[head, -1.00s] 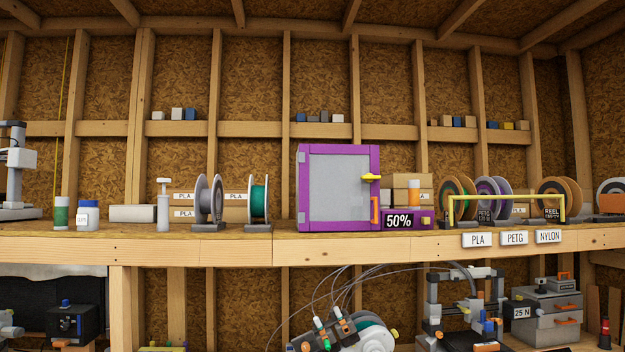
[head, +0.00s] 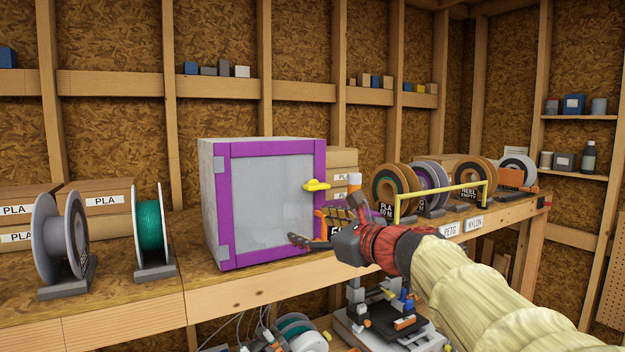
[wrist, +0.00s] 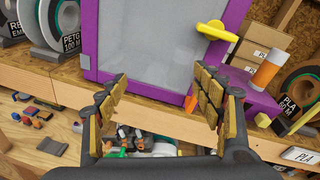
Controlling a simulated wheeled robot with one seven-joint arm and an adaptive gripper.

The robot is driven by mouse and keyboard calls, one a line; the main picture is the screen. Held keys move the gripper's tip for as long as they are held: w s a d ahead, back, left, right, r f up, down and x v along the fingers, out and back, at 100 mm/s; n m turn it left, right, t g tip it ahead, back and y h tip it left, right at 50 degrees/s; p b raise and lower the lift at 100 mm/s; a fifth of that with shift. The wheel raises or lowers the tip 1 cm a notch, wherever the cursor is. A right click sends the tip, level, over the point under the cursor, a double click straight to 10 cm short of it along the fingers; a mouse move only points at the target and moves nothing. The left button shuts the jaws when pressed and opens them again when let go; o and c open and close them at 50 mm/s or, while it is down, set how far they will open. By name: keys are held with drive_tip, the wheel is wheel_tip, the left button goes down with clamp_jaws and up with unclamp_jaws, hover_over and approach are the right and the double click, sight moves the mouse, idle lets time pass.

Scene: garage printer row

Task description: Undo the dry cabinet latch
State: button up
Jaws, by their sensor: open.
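The dry cabinet (head: 222,205) stands on the shelf, its grey door panel framed in purple, and the door looks shut. Its yellow latch (head: 316,185) lies roughly level across the right side of the door frame. In the wrist view the latch (wrist: 214,32) is at the upper right, beyond the fingers. An orange handle (wrist: 191,102) shows below it. My gripper (head: 318,228) is in front of the cabinet's lower right corner, below the latch.
A green spool (head: 149,220) and a grey spool (head: 60,238) stand left of the cabinet. A yellow rail (head: 440,190) and several spools are to the right. A printer (head: 385,320) stands below the shelf.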

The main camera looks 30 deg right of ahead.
sight(320, 186)
drive_tip(key=w+d+r+m+t+h+p, duration=0.1)
drive_tip(key=d+r+m+t+h+p, duration=0.1)
drive_tip(key=d+r+m, duration=0.35)
drive_tip(key=shift+n, duration=0.45)
drive_tip(key=shift+w+d+r, duration=0.1)
drive_tip(key=shift+w+r, duration=0.1)
drive_tip(key=shift+w, duration=1.1)
drive_tip(key=shift+w+d+r, duration=0.1)
drive_tip(key=shift+w+r, duration=0.1)
drive_tip(key=shift+w, duration=1.1)
drive_tip(key=shift+w+d+r, duration=0.1)
drive_tip(key=shift+w+r, duration=0.1)
drive_tip(key=shift+w, duration=1.1)
drive_tip(key=c, duration=0.3)
drive_tip(key=c, duration=0.8)
drive_tip(key=shift+c, duration=0.3)
